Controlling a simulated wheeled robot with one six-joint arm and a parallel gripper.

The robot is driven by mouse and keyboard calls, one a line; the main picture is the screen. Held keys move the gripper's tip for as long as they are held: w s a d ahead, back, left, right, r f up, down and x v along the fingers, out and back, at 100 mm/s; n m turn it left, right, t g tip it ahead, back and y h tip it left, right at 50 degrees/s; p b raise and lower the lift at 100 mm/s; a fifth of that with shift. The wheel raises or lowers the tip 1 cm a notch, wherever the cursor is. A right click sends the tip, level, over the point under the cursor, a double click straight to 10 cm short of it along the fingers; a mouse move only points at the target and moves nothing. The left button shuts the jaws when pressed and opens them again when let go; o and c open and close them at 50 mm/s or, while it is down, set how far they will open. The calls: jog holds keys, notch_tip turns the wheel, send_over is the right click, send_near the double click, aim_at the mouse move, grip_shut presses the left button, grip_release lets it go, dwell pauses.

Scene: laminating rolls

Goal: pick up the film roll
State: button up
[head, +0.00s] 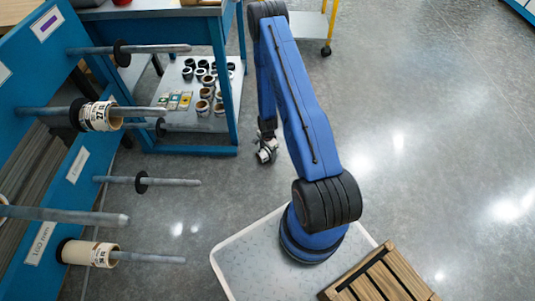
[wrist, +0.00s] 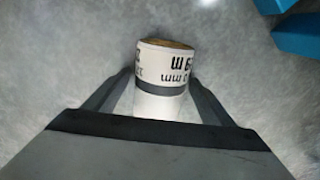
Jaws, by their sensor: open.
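The film roll (wrist: 163,78) is white with black print and a dark grey band, and its far end shows a brown core. In the wrist view it lies between the two fingers of my gripper (wrist: 160,98), with grey floor behind it. The fingers are open, one on each side of the roll; I cannot tell whether either touches it. The roll's near end is hidden behind the gripper body. In the head view my gripper (head: 266,152) is low over the floor, right of the blue bench, small and partly hidden by my arm; the roll is not clear there.
A blue rack (head: 55,165) at left has several grey spindles sticking out, two bearing rolls (head: 100,115) (head: 90,253). The blue bench (head: 185,150) has a lower shelf with several small rolls (head: 203,107). A yellow-legged cart (head: 328,40) stands behind. Floor at right is clear.

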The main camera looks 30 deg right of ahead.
jog(key=c, duration=1.3)
jog(key=shift+c, duration=0.2)
jog(key=shift+r, duration=0.1)
notch_tip(320, 180, up, 10)
jog(key=shift+f, duration=0.1)
